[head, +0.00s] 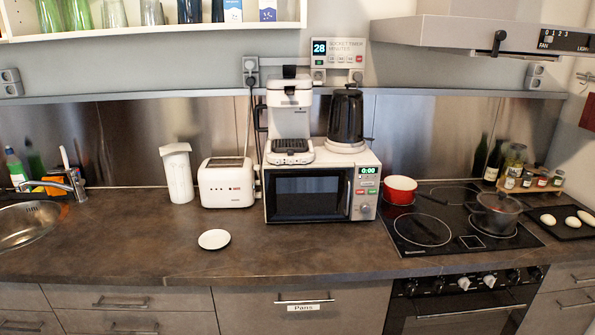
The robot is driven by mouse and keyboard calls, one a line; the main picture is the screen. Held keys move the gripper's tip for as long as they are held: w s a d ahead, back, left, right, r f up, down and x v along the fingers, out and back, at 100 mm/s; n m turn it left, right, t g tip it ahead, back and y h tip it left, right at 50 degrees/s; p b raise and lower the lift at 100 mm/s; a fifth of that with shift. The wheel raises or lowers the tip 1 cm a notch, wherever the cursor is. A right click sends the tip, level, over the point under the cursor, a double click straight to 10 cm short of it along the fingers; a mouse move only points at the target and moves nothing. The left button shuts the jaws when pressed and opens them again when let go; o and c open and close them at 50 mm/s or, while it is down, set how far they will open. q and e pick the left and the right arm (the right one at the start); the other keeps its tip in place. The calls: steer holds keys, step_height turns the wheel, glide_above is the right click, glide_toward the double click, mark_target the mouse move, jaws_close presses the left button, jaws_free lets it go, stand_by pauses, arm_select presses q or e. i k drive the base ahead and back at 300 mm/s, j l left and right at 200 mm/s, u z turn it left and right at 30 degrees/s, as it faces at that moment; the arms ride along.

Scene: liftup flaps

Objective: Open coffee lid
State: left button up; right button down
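A white coffee machine (290,118) stands on the left half of the top of a white microwave (343,162). Its top part, with a black piece (289,72) sticking up, looks like the lid; I cannot tell for sure whether it is shut. A black drip grille (291,146) shows at its foot. A black jug (346,118) on a white base stands just right of the machine. Neither of my grippers is in the head view.
A shelf (150,33) with glasses and cartons hangs above left, a range hood (475,35) above right. A white toaster (227,182) and tall white container (177,173) stand left of the microwave. A white disc (214,239) lies on the counter. A red pot (400,189) stands right, by the hob.

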mark_target(274, 81)
steer(key=i+l+u, duration=0.1)
steer(key=l, duration=0.25)
steer(key=i+l+u, duration=0.1)
steer(key=l, duration=0.3)
steer(key=i+l+u, duration=0.1)
steer(key=l, duration=0.3)
steer(key=i+l+u, duration=0.1)
steer(key=l, duration=0.3)
steer(key=i+l+u, duration=0.1)
steer(key=l, duration=0.3)
steer(key=i, duration=0.1)
